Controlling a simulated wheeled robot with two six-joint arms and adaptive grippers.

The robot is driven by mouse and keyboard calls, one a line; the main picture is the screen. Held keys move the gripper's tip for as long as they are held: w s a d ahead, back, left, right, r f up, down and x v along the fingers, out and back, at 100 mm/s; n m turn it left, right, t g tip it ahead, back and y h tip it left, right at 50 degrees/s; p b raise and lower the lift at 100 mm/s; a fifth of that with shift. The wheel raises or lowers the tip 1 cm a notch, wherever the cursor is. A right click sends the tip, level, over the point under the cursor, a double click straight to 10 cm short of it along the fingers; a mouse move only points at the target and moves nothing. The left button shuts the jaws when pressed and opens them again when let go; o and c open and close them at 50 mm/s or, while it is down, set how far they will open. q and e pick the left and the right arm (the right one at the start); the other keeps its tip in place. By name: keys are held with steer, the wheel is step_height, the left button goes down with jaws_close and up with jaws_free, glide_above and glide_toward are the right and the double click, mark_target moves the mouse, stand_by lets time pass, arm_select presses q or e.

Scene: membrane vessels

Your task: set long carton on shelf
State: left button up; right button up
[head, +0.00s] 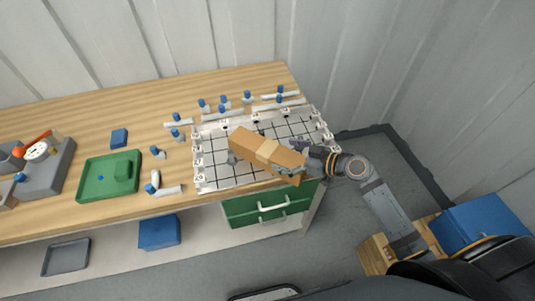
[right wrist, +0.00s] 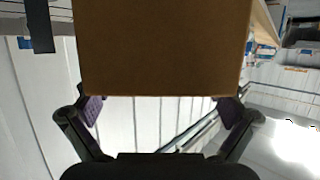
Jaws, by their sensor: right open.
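The long carton (head: 265,150), brown with a lighter band, lies at a slant above the white gridded board at the table's right end. Its near right end is at my right gripper (head: 302,164). In the right wrist view the carton (right wrist: 160,45) fills the top middle, at the open fingers of my right gripper (right wrist: 160,108). I cannot tell whether the fingers touch it or whether it rests on the board. A pale shelf (head: 105,252) runs under the tabletop. My left gripper is not in view.
The gridded board (head: 212,178) has several blue-capped white vessels around it. A green tray (head: 97,188) and a grey holder (head: 55,172) stand to the left. Below are a green drawer (head: 240,213), a blue bin (head: 158,232) and a grey tray (head: 66,257).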

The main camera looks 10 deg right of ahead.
mark_target(274, 151)
steer(key=shift+w+a+p, duration=0.15)
steer(key=shift+w+p, duration=0.1)
steer(key=shift+p, duration=0.1)
steer(key=p+x, duration=0.1)
steer(key=x, duration=0.3)
steer(key=shift+r+p, duration=0.15)
steer(key=shift+p, duration=0.2)
steer(key=shift+w+a+f, duration=0.25)
steer(key=shift+d, duration=0.1)
steer(key=shift+c, duration=0.4)
